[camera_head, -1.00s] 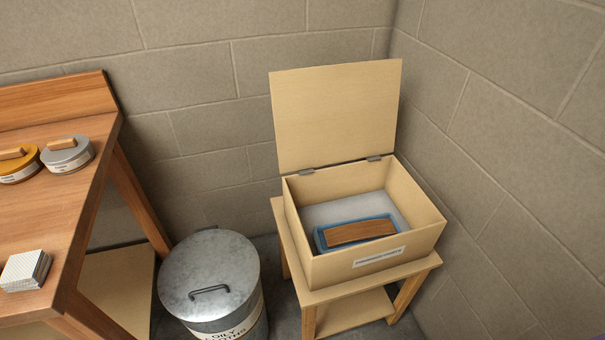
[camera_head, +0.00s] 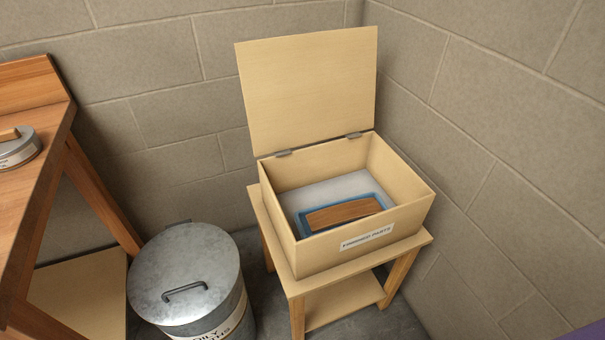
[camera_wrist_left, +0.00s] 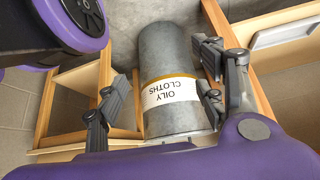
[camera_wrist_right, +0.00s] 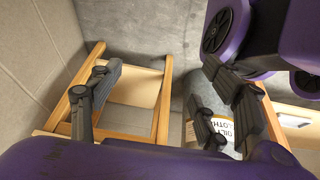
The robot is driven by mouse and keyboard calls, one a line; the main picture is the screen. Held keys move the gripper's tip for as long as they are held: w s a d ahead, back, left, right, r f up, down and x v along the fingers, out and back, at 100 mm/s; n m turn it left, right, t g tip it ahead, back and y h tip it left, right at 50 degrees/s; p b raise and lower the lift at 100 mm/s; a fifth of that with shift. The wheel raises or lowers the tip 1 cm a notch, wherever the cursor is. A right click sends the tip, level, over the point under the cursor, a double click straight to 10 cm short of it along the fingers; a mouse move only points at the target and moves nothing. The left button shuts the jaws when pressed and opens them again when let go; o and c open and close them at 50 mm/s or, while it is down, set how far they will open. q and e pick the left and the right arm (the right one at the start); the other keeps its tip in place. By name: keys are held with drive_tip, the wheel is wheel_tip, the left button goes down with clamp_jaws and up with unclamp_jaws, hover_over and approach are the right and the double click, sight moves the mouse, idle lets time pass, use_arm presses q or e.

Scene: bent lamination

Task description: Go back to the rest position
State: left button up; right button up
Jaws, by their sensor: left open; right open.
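My left gripper (camera_wrist_left: 160,92) shows in the left wrist view, its two fingers spread wide with nothing between them. Behind the gap is the grey metal bin labelled oily cloths. My right gripper (camera_wrist_right: 160,85) shows in the right wrist view, also spread and empty, with the small wooden stand behind it. Neither gripper shows in the head view. A bent brown wooden piece (camera_head: 344,214) lies in a blue tray (camera_head: 303,227) inside the open pale box (camera_head: 340,252) labelled finished parts. Both grippers look apart from these things.
The box's lid (camera_head: 308,92) stands upright and open. The box sits on a small wooden stand (camera_head: 297,286) in the wall corner. The metal bin (camera_head: 188,270) stands left of it, lid on. A workbench (camera_head: 30,190) with a grey tin (camera_head: 18,147) is at the far left.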

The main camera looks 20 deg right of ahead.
wheel_tip(320, 180, down, 4)
drive_tip(key=w+a+t+b, duration=0.1)
drive_tip(key=w+t+b, duration=0.1)
use_arm(q)
drive_tip(key=w+r+p, duration=0.2)
drive_tip(key=r+p, duration=0.6)
drive_tip(key=p, duration=0.2)
drive_tip(key=w+r+t+p, duration=0.1)
drive_tip(key=w+r+p, duration=0.2)
drive_tip(key=r+p, duration=0.5)
drive_tip(key=shift+d+r+t+p, duration=0.25)
drive_tip(key=shift+t+p, duration=0.05)
drive_tip(key=shift+p, duration=0.65)
use_arm(e)
drive_tip(key=w+r+t, duration=0.1)
drive_tip(key=w+r, duration=0.2)
drive_tip(key=r, duration=0.6)
drive_tip(key=w+r+t, duration=0.1)
drive_tip(key=w+r, duration=0.2)
drive_tip(key=r, duration=0.7)
drive_tip(key=shift+w+a+r+y, duration=0.2)
drive_tip(key=shift+r+y, duration=0.05)
drive_tip(key=shift+y, duration=0.05)
use_arm(q)
drive_tip(key=shift+w+d+r, duration=0.1)
drive_tip(key=shift+w+d, duration=0.1)
drive_tip(key=shift+w, duration=0.05)
use_arm(e)
drive_tip(key=shift+w, duration=0.15)
